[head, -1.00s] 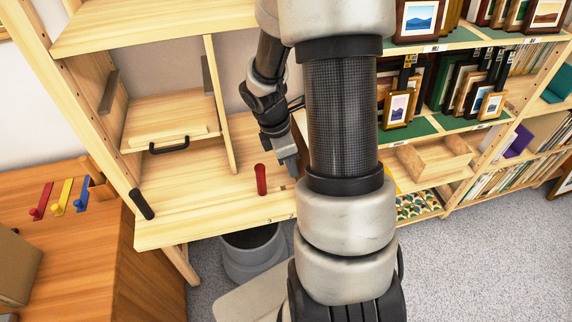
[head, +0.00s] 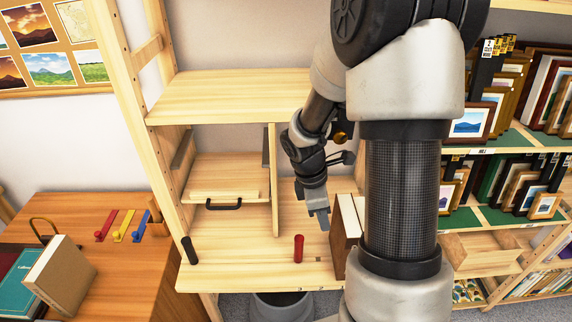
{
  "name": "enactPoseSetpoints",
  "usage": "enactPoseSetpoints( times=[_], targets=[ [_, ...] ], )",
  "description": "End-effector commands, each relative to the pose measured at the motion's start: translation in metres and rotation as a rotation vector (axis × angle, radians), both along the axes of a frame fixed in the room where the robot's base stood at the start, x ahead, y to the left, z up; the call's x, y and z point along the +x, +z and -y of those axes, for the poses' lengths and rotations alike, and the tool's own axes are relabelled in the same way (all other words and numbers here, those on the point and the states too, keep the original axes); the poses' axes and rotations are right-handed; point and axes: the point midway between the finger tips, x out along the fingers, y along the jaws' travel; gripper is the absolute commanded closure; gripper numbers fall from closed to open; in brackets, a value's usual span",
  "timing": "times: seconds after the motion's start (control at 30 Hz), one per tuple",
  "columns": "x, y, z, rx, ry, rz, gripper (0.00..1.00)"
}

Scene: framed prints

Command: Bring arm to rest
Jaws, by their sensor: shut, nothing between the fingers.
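My arm fills the middle right of the head view and hides part of the shelving behind it. My gripper (head: 321,217) hangs down in front of the wooden shelf unit, above its lower shelf board (head: 240,262). Its fingers are shut with nothing visible between them. A red upright cylinder (head: 298,248) stands on that board, below and left of the fingertips, apart from them.
A black peg (head: 190,250) is at the board's left end. Framed prints (head: 470,122) fill the right shelves. A desk (head: 125,262) is left.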

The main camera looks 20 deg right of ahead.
Motion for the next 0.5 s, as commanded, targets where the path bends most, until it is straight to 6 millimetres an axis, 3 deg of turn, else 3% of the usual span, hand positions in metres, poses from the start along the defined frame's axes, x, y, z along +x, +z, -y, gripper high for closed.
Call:
enactPoseSetpoints(
  times=[0.13,0.23,0.37,0.5],
  targets=[
    [0.000,0.005,-0.001,-0.003,-0.013,0.010,1.00],
    [0.000,0.030,-0.004,-0.014,-0.077,0.058,1.00],
    [-0.008,0.088,-0.017,-0.020,-0.252,0.177,1.00],
    [-0.029,0.156,-0.039,0.022,-0.501,0.336,1.00]
  ],
)
